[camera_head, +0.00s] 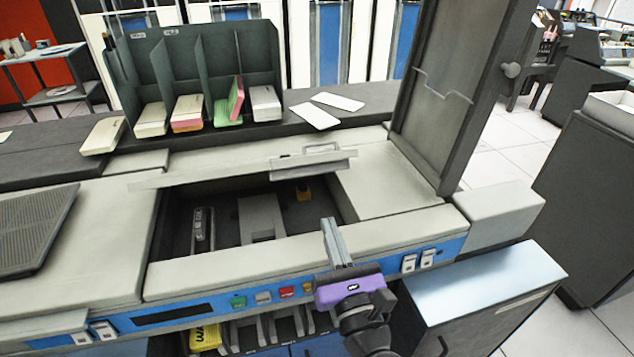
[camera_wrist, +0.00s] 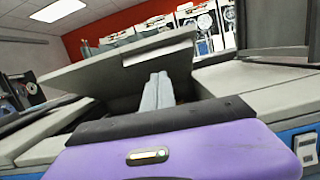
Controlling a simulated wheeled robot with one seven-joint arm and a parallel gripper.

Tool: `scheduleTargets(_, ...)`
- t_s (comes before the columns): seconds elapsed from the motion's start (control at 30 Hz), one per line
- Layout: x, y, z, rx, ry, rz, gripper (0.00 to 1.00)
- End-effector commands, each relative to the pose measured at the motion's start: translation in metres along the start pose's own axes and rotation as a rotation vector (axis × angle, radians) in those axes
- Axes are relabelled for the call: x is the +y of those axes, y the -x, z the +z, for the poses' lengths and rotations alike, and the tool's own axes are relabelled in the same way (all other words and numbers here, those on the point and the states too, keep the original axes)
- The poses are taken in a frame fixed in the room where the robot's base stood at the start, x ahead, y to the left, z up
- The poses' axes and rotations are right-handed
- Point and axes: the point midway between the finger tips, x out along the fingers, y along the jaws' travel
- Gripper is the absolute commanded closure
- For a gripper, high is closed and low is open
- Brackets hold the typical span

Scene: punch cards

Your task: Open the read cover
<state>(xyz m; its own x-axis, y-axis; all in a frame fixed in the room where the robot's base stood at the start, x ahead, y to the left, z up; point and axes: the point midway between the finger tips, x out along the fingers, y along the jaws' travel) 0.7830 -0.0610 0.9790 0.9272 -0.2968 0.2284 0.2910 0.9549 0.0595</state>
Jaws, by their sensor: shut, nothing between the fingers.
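The read cover (camera_head: 225,169) is a pale panel seen nearly edge-on in the head view, raised behind the dark opening it belongs to. A small handle-like frame (camera_head: 308,160) shows at its right part. In the wrist view the cover (camera_wrist: 110,72) is a broad grey slab slanting up, beyond my fingers. My gripper (camera_head: 329,226) is shut and empty over the front right of the opening; its fingers (camera_wrist: 158,80) are together in the wrist view. In the head view it is apart from the cover. In the wrist view the fingertips overlap the cover's underside, and I cannot tell the gap.
The recess (camera_head: 175,232) shows inner parts. A tall dark panel (camera_head: 440,90) stands upright at the right of the machine. A card rack (camera_head: 195,70) with card stacks and two loose cards (camera_head: 338,102) are behind. A button strip (camera_head: 262,298) runs along the front.

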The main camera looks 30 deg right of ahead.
Motion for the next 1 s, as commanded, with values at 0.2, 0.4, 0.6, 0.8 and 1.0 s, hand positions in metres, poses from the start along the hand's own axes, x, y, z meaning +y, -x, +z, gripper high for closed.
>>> scheduleTargets(0.2,-0.001,-0.007,0.002,0.000,0.068,-0.006,1.00)
scheduleTargets(0.4,-0.001,-0.038,0.004,-0.002,0.065,-0.006,1.00)
scheduleTargets(0.6,-0.002,-0.072,0.003,-0.001,0.064,-0.005,1.00)
scheduleTargets(0.8,-0.002,-0.094,0.001,0.001,0.063,-0.006,1.00)
scheduleTargets(1.0,-0.002,-0.100,0.000,0.001,0.063,-0.005,1.00)
